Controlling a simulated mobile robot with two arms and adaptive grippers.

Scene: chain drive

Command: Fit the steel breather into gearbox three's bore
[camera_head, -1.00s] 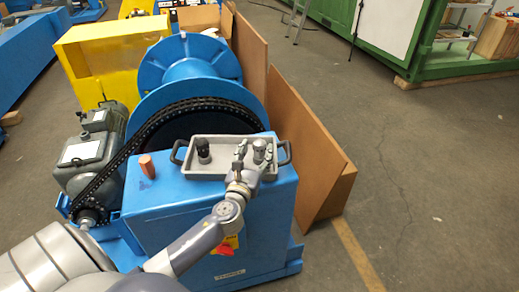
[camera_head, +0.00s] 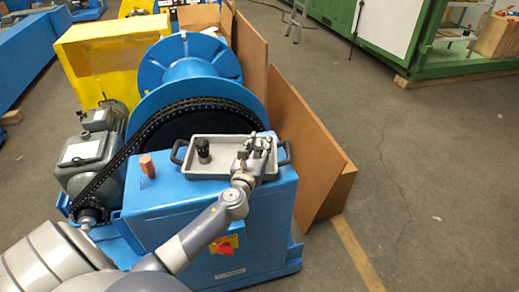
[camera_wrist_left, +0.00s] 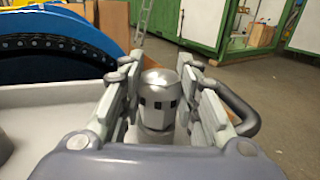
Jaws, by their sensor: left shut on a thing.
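The steel breather (camera_wrist_left: 158,100), a grey metal cylinder with dark square openings and a domed cap, stands upright in the left wrist view. My left gripper (camera_head: 259,143) is shut on it, with one finger on each side. In the head view the breather is mostly hidden by the fingers, at the right end of the grey tray (camera_head: 216,169). I cannot tell whether it still touches the tray floor. I cannot tell which unit is gearbox three, and no bore shows. My right gripper is not in view.
A black breather-like part (camera_head: 203,150) stands in the tray's left half. The tray, with black handles, sits on a blue box (camera_head: 155,215). A copper-coloured cylinder (camera_head: 147,165) stands left of it. A chain (camera_head: 125,150) runs beside a grey motor (camera_head: 85,152). Brown boards (camera_head: 305,140) stand behind.

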